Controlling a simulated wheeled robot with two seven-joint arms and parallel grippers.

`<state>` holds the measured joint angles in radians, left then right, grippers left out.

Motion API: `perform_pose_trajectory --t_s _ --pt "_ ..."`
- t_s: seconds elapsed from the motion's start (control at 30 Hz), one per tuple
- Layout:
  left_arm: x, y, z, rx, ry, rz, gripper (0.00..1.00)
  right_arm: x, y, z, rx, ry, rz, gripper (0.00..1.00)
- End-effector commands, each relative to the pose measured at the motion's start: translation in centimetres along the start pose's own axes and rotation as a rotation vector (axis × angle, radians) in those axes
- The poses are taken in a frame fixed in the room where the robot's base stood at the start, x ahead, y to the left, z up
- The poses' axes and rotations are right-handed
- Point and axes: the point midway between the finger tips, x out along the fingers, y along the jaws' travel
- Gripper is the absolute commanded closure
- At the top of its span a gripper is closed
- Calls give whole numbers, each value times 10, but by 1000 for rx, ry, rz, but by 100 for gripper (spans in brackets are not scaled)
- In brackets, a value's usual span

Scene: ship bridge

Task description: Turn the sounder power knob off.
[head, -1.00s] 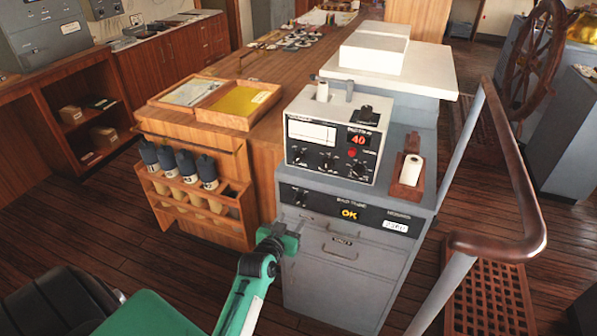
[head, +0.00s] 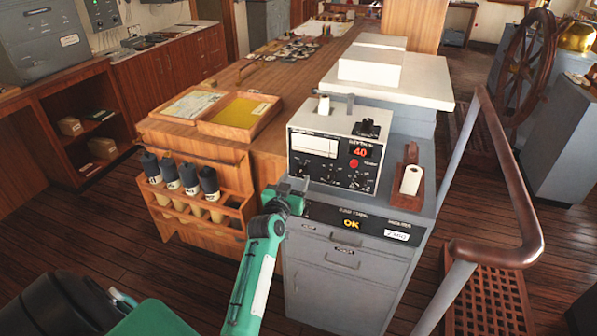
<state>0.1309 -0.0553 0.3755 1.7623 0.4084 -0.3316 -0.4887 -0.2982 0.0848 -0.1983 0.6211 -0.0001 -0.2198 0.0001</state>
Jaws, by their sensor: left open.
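The grey sounder unit (head: 345,128) stands on a grey cabinet and has a white screen, a lit red "40", a red button and a row of dark knobs (head: 331,172) along its lower front. The labels are too small to tell which knob is the power one. My left gripper (head: 297,184) is open, at the lower left corner of the sounder's front. It covers the left end of the black panel (head: 372,226) below, which shows a lit "OK". I cannot tell whether it touches anything. My right gripper is out of view.
A wooden rack with several dark-capped tubes (head: 188,178) stands left of the cabinet. A paper roll in a wooden holder (head: 411,180) sits right of the sounder. A brown handrail (head: 500,250) runs along the right.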

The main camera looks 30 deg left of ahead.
Motion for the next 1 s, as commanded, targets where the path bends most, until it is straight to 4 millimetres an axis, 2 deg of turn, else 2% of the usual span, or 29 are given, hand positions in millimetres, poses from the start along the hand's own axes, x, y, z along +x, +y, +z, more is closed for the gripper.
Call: perform_pose_trajectory --t_s 0.1,0.3,0.67,0.8,0.9,1.0 --pt "18 0 -2 -1 0 1 51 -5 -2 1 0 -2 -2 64" --pt "34 0 -1 0 0 0 51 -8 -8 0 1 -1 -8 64" --pt "37 0 0 0 -1 0 51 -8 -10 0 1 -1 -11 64" --pt "37 0 0 0 -1 0 79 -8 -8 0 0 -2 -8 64" --pt "37 0 0 0 -1 0 96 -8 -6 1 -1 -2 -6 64" --pt "37 0 0 -1 -1 0 96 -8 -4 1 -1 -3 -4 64"
